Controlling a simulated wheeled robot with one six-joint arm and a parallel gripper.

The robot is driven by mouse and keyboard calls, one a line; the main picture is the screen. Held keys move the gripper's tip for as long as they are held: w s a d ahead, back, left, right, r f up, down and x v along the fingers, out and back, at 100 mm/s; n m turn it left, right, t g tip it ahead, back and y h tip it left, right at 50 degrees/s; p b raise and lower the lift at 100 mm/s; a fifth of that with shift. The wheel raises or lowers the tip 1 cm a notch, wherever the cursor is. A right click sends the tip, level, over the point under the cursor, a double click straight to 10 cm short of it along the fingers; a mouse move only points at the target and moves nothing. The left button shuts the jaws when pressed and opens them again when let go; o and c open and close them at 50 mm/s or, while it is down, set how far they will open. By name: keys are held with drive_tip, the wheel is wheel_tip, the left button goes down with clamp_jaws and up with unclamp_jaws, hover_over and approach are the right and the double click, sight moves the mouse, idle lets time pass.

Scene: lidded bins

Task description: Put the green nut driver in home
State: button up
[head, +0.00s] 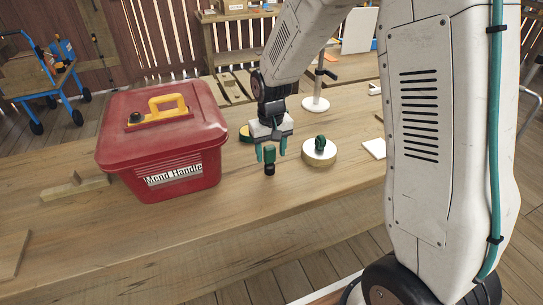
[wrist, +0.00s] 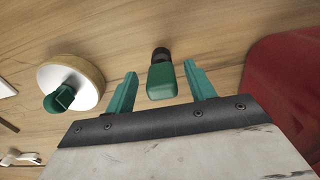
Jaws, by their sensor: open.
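The green nut driver (head: 269,160), a green block-like handle with a dark end, is on the wooden table right of the red bin. It also shows in the wrist view (wrist: 161,80). My gripper (head: 271,151) is open just above it, with the green fingers on either side of its handle and visible gaps in the wrist view (wrist: 160,72). No label reading "home" is visible.
A round wooden piece with a white top (head: 305,151) and a green knob-like part stands right of my gripper. The table front (head: 260,205) is clear. A white stand (head: 316,103) is farther back.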

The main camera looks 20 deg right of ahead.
sight(272, 169)
wheel_tip(272, 169, up, 9)
drive_tip(key=shift+r, duration=0.2)
drive_tip(key=s+d+r, duration=0.1)
drive_tip(key=s+r, duration=0.2)
drive_tip(key=s, duration=0.6)
drive_tip(key=s+d+r, duration=0.1)
drive_tip(key=s+r, duration=0.3)
drive_tip(key=s, duration=0.6)
drive_tip(key=s+d+r+t, duration=0.1)
drive_tip(key=s+r, duration=0.2)
drive_tip(key=s, duration=0.7)
drive_tip(key=shift+s+d+r, duration=0.15)
drive_tip(key=shift+s+r, duration=0.1)
drive_tip(key=shift+r, duration=0.15)
